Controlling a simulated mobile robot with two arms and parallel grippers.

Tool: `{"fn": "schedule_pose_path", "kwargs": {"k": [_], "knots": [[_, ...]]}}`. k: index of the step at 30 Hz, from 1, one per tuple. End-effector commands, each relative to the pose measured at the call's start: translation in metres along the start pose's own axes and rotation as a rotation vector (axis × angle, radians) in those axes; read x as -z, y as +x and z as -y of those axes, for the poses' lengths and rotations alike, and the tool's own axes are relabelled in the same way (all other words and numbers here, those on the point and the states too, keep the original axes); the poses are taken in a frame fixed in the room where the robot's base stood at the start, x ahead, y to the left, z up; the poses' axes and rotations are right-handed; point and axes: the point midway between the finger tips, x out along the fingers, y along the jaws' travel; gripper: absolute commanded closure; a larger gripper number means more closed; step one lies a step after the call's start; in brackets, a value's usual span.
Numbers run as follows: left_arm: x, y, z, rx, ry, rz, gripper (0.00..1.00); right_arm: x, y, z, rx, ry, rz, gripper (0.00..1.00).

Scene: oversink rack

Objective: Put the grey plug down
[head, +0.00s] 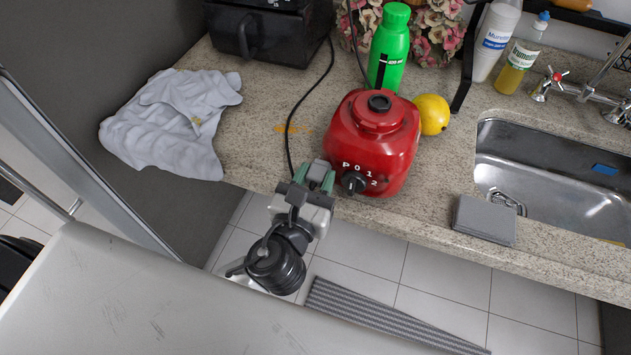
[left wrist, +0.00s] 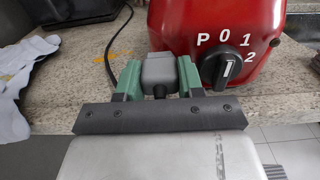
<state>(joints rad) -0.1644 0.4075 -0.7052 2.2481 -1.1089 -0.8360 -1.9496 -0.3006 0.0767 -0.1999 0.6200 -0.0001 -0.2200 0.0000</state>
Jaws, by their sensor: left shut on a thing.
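The grey plug (left wrist: 160,70) sits between the two green fingers of my left gripper (left wrist: 158,78) in the left wrist view. A dark cord shows below the plug. In the head view my left gripper (head: 314,176) is at the front edge of the granite counter (head: 262,150), just left of the red blender base (head: 372,150). The gripper is shut on the plug, which is mostly hidden by the fingers in the head view. I cannot tell whether the plug touches the counter. My right gripper is not in view.
A white cloth (head: 172,120) hangs over the counter at left. A black appliance (head: 268,32), a green bottle (head: 390,50) and a yellow fruit (head: 432,114) stand behind.

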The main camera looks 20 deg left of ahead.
Motion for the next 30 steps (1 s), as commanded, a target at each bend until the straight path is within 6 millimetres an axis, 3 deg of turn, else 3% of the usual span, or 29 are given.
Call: {"fn": "schedule_pose_path", "kwargs": {"k": [19,20,21,30], "knots": [[0.01,0.0,0.0,-0.001,0.0,0.001,1.0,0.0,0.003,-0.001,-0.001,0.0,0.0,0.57],[0.011,0.0,0.0,-0.001,0.0,0.0,0.6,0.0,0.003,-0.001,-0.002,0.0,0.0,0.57],[0.011,0.0,0.0,-0.001,0.0,0.0,0.53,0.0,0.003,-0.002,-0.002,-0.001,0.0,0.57],[0.009,0.0,0.0,-0.001,0.0,0.001,0.52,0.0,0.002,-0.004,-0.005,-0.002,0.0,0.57]]}}
